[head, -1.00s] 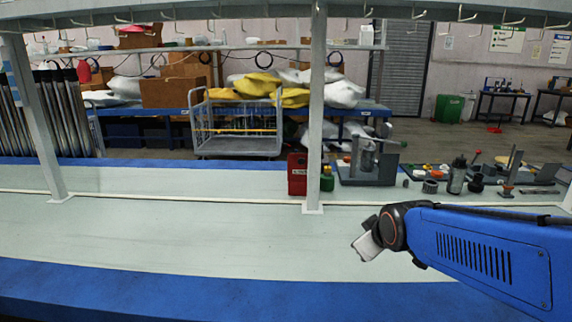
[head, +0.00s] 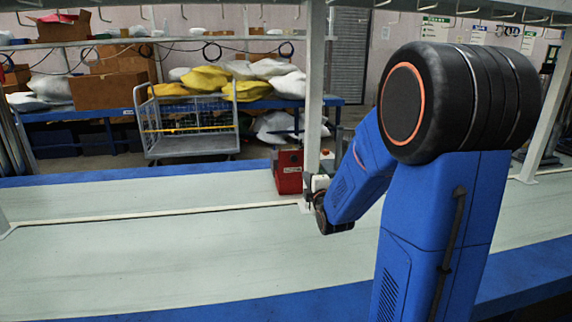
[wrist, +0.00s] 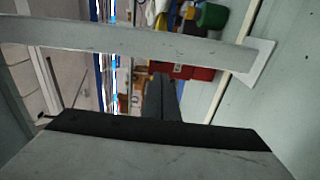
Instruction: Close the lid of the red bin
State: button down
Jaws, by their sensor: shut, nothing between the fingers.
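The red bin (head: 288,180) stands on the worktop beside the white upright post, with a darker red upper part. I cannot tell clearly how its lid sits. My gripper (head: 309,184) is at the bin's right side, in front of the post's foot. In the wrist view my gripper's dark fingers (wrist: 161,97) are together and empty, pointing toward the red bin (wrist: 197,72). The bin is partly hidden there by the fingers and the post. I cannot tell whether the fingers touch the bin.
The white post (head: 315,85) rises right by the bin and crosses the wrist view (wrist: 130,38). A green object (wrist: 212,16) lies beyond the post. The worktop to the left (head: 130,250) is clear. A cart (head: 190,130) stands behind the bench.

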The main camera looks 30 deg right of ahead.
aim_at(295, 157)
jog(key=x, duration=1.4)
jog(key=shift+a+r, duration=0.1)
jog(key=shift+a, duration=0.05)
jog(key=shift+w, duration=0.1)
jog(key=shift+r, duration=0.1)
jog(key=shift+w+d+r, duration=0.2)
jog(key=shift+w+r, duration=0.1)
jog(key=shift+w, duration=0.4)
jog(key=shift+s, duration=0.15)
